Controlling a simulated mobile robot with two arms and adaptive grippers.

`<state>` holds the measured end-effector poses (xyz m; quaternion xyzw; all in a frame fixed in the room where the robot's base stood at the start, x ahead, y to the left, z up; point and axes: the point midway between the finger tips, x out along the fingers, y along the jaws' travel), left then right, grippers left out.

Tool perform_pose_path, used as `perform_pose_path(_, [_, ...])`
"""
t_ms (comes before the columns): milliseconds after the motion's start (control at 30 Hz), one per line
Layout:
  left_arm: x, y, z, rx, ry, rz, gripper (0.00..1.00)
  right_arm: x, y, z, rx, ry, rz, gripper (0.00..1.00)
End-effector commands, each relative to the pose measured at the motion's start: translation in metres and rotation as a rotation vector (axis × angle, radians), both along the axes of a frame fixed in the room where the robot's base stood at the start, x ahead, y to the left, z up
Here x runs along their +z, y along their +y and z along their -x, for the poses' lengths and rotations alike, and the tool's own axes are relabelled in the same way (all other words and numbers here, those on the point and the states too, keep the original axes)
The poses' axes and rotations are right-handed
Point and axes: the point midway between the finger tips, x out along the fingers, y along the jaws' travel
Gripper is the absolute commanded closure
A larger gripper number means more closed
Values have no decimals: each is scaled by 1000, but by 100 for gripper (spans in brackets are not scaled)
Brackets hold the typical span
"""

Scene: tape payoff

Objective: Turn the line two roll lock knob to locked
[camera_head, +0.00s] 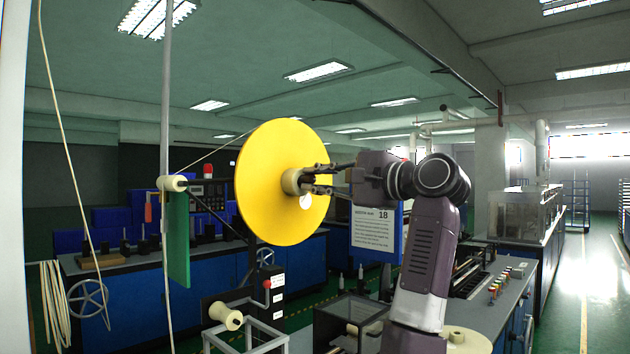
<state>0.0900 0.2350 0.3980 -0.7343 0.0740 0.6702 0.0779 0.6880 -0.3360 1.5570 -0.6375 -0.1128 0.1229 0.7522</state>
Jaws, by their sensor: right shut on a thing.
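A large yellow roll disc (272,190) stands upright near the middle of the head view. At its hub sits a pale, cream knob (291,182), partly covered by my fingers. My right gripper (308,180) reaches in from the right, with its dark fingers shut on the knob at the hub. Which way the knob is turned cannot be told, and no lock marking on it is readable. My left gripper is not in view.
A white pole (167,120) with a guide roller (172,183) and a green panel (179,240) stands left of the disc. A sign marked 18 (376,228) hangs behind my right arm. A small spool (226,316) sits below. Blue machine benches (130,300) fill the background.

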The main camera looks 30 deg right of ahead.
Motion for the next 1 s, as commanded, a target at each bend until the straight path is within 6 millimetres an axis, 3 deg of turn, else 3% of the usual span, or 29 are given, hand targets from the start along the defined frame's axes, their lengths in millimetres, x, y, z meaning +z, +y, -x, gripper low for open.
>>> perform_pose_path(433, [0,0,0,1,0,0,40,-2,-1,0,-1,8,-9,100])
perform_pose_path(467, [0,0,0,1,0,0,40,-2,-1,0,-1,9,-9,82])
perform_pose_path(600, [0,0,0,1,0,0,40,-2,-1,0,0,7,-8,68])
perform_pose_path(1000, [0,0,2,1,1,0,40,0,-5,10,-2,1,-8,68])
